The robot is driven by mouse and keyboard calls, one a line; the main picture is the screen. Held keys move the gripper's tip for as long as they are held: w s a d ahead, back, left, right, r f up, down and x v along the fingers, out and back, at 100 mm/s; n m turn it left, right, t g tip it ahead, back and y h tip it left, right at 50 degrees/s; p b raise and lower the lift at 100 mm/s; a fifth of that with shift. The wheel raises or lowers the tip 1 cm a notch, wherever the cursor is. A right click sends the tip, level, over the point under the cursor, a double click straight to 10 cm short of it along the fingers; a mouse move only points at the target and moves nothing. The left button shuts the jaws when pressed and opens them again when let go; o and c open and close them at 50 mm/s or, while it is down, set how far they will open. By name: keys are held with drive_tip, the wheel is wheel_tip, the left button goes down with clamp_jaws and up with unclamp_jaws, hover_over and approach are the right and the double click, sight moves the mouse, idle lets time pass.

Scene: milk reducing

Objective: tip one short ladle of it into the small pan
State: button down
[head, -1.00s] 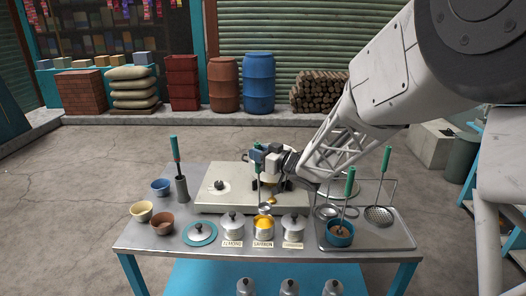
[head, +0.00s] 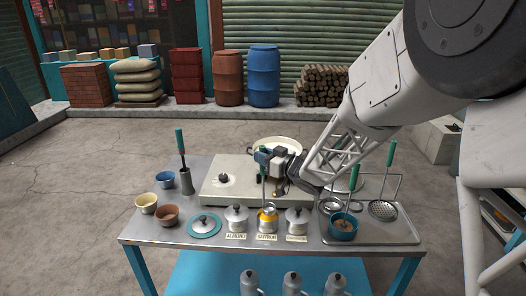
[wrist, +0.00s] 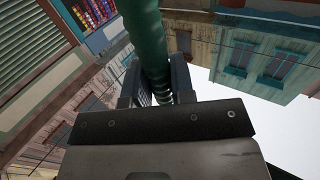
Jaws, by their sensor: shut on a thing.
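My gripper (head: 266,160) is shut on the green handle of a ladle (head: 264,174), which hangs close to upright. In the wrist view the green handle (wrist: 150,45) runs between the two fingers. The ladle's silver bowl is at the mouth of the middle pot (head: 266,221), which has yellow contents and a label that seems to read saffron; I cannot tell how much the bowl holds. A round pale pan (head: 292,144) stands on the stove behind my gripper and is partly hidden by it.
Lidded pots stand left (head: 236,220) and right (head: 297,221) of the yellow one. A tray (head: 400,237) with a blue bowl (head: 343,227) and strainers lies right.

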drive_tip(key=shift+f, duration=3.4)
drive_tip(key=shift+r, duration=0.15)
drive_tip(key=shift+r, duration=3.8)
drive_tip(key=shift+s+a, duration=0.2)
drive_tip(key=shift+s, duration=0.05)
drive_tip(key=shift+s+a+r+n, duration=0.1)
drive_tip(key=shift+s+a+n, duration=0.45)
drive_tip(key=shift+s, duration=0.2)
drive_tip(key=shift+s+a+n, duration=0.4)
drive_tip(key=shift+s+n, duration=0.15)
drive_tip(key=shift+s, duration=0.15)
drive_tip(key=shift+s+a+n, duration=0.2)
drive_tip(key=shift+s+n, duration=0.1)
drive_tip(key=shift+s, duration=0.1)
drive_tip(key=shift+w+d, duration=0.15)
drive_tip(key=shift+w, duration=0.1)
